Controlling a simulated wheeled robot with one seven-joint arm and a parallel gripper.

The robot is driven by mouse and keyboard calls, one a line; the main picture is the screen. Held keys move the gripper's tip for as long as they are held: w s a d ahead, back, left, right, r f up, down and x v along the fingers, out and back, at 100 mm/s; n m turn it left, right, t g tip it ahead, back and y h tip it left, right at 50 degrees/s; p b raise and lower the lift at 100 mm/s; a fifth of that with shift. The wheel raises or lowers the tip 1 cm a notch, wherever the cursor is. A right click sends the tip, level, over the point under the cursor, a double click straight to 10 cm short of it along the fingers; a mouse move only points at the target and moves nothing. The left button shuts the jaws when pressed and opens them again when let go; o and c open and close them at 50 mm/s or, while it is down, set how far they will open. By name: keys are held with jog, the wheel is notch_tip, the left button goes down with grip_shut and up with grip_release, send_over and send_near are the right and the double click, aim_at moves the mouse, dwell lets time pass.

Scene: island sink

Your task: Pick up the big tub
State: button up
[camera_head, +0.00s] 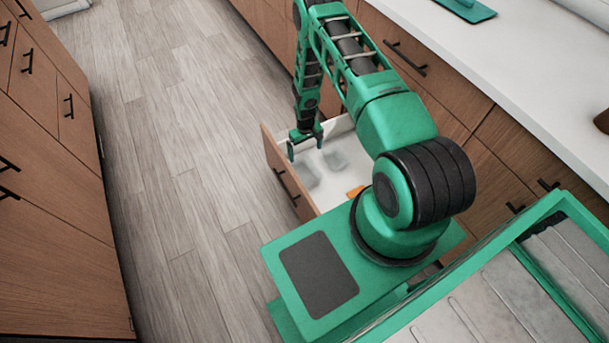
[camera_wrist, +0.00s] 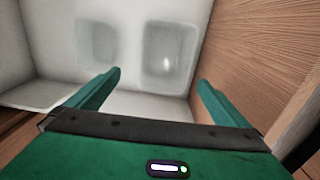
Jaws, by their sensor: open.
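Two clear, greyish tubs lie in an open drawer. The larger-looking tub (camera_wrist: 168,52) is on the right in the wrist view, near the wooden drawer front; it also shows in the head view (camera_head: 308,176). The smaller-looking tub (camera_wrist: 97,42) is to its left, and shows in the head view (camera_head: 335,159). My gripper (camera_head: 305,147) points down over the drawer, its fingers apart and empty. In the wrist view my gripper (camera_wrist: 158,77) has the larger tub beyond and between its fingertips, not touching as far as I can see.
The drawer (camera_head: 288,172) has white inner walls and a wooden front. An orange item (camera_head: 355,191) lies in it near my base. A white countertop (camera_head: 520,75) runs along the right. Wooden cabinets (camera_head: 45,160) stand at the left, with clear floor (camera_head: 180,130) between.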

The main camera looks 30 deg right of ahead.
notch_tip(320, 180, down, 8)
jog(key=s, duration=0.1)
send_over(304, 176)
jog(key=shift+a+f, duration=0.15)
jog(key=shift+f, duration=2.75)
jog(key=c, duration=0.8)
